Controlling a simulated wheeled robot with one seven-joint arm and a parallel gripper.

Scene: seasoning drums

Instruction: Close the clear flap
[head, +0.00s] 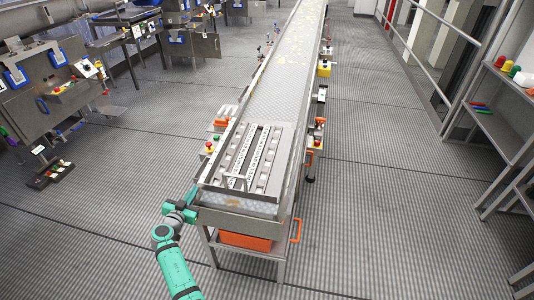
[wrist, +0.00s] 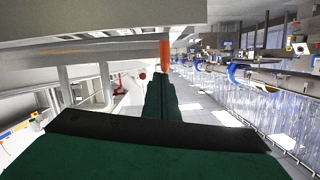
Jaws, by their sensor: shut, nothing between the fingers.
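A pale, see-through panel (head: 245,205) at the near end of the conveyor (head: 292,72) may be the clear flap. Whether it is open or shut is hard to tell at this size. My gripper (head: 194,200) is at the conveyor's near left corner, beside the metal frame, left of the panel. In the wrist view my gripper (wrist: 162,88) is dark green, with its fingers together and nothing visible between them. An orange piece (wrist: 165,52) shows just past the fingertips; I cannot tell if they touch it. The panel is not clearly seen in the wrist view.
An orange handle (head: 296,230) sticks out at the conveyor's near right corner. An orange bin (head: 245,241) is under the near end. Button boxes (head: 212,144) line the left side. Shelves (head: 497,110) stand at the right.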

